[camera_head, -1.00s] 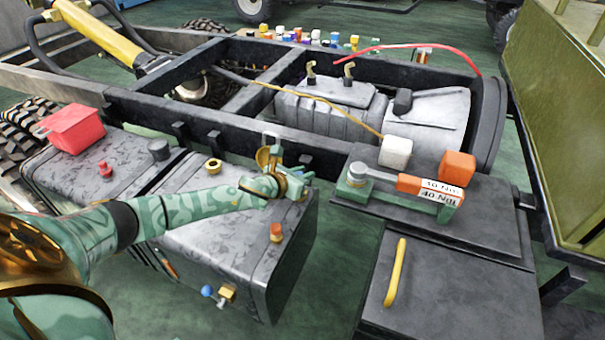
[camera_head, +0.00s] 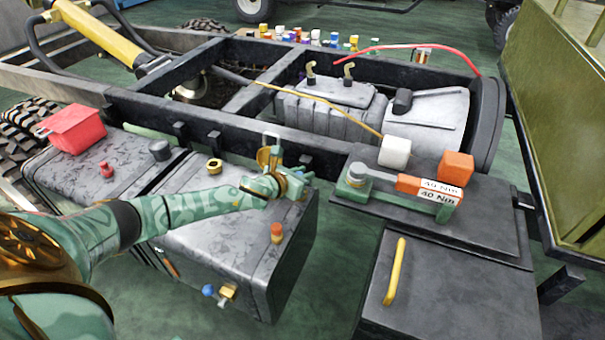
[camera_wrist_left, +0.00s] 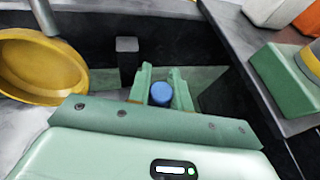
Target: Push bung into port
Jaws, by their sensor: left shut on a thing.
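My left gripper (camera_head: 304,177) reaches over the far right corner of the patterned grey tank (camera_head: 225,235). In the left wrist view, its two green fingers (camera_wrist_left: 161,90) are shut on a round blue piece (camera_wrist_left: 161,94), which looks like the bung. Only its rounded end shows between the fingers; the rest is hidden. In the head view the hand hides it. I cannot clearly make out the port. A brass ring (camera_head: 214,165) sits on the tank top. My right gripper is not in view.
A yellow dish-shaped part (camera_wrist_left: 40,65) stands close to the left of the fingers. The dark chassis rail (camera_head: 240,125) runs behind the hand. An orange-topped fitting (camera_head: 277,233) stands on the tank.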

